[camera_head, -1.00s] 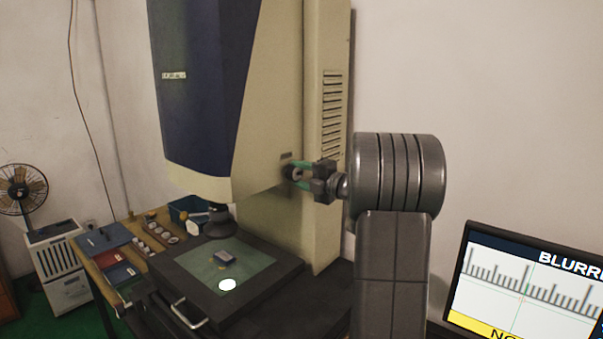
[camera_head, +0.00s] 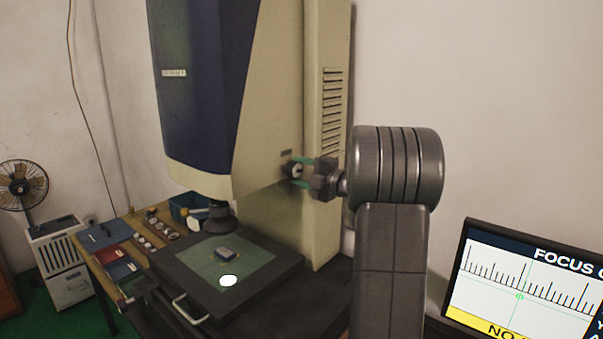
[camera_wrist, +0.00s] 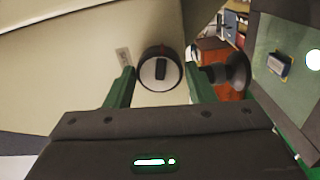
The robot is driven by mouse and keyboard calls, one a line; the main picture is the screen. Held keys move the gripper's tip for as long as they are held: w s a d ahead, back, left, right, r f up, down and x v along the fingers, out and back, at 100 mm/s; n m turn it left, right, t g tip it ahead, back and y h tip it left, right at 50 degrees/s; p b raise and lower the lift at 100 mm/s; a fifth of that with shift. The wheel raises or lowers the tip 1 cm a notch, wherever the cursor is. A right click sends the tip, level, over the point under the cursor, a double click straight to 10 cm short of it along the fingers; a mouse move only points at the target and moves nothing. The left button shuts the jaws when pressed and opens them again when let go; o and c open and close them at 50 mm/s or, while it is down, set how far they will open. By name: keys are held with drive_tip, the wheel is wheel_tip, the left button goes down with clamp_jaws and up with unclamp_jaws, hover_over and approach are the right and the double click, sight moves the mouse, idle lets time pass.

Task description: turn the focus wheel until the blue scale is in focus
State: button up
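The focus wheel (camera_head: 297,171) is a small dark knob with a pale face on the side of the beige and blue machine. In the wrist view the wheel (camera_wrist: 158,70) has a dark upright bar on its face. My gripper (camera_wrist: 160,66) has its green fingers on either side of the wheel, with a gap at each side, so it is open. The monitor (camera_head: 524,291) shows sharp dark scale lines, a green crosshair and a cut-off text beginning "FOCUS O". A small blue block (camera_head: 226,253) lies on the stage's green plate.
The stage (camera_head: 262,297) has a bright light spot (camera_head: 228,281) and a metal handle. A side table at the left holds blue and red trays (camera_head: 105,236) and several small rings. A fan (camera_head: 22,184) stands at the far left.

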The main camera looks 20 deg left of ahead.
drive_tip(key=shift+o, duration=1.4)
drive_tip(key=b+v, duration=0.3)
drive_tip(key=v, duration=1.1)
